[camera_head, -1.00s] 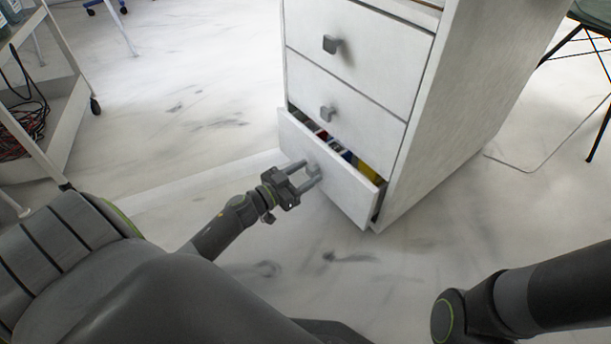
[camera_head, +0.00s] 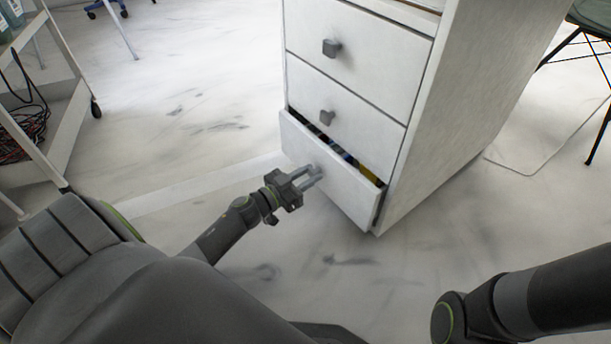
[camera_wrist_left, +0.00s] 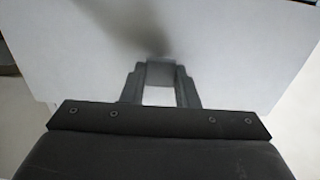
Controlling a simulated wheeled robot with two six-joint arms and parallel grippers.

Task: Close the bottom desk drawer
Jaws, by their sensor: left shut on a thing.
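The bottom drawer (camera_head: 350,195) of the white desk pedestal (camera_head: 455,120) stands partly open. Colourful contents show in the narrow gap along its top edge. My left gripper (camera_head: 316,172) is at the middle of the drawer front, with its fingers close together. In the left wrist view, the left gripper (camera_wrist_left: 160,78) is shut on the grey drawer handle (camera_wrist_left: 160,74), which sits between its fingertips against the white drawer front (camera_wrist_left: 230,50). In the head view the fingers hide the handle. My right gripper is out of view; only part of its arm shows at the lower right.
The two drawers above, the middle drawer (camera_head: 350,108) and the top drawer (camera_head: 365,55), are shut. A white trolley (camera_head: 65,125) with cables stands at the left. A chair (camera_head: 590,30) is at the upper right. The floor (camera_head: 190,110) left of the pedestal is clear.

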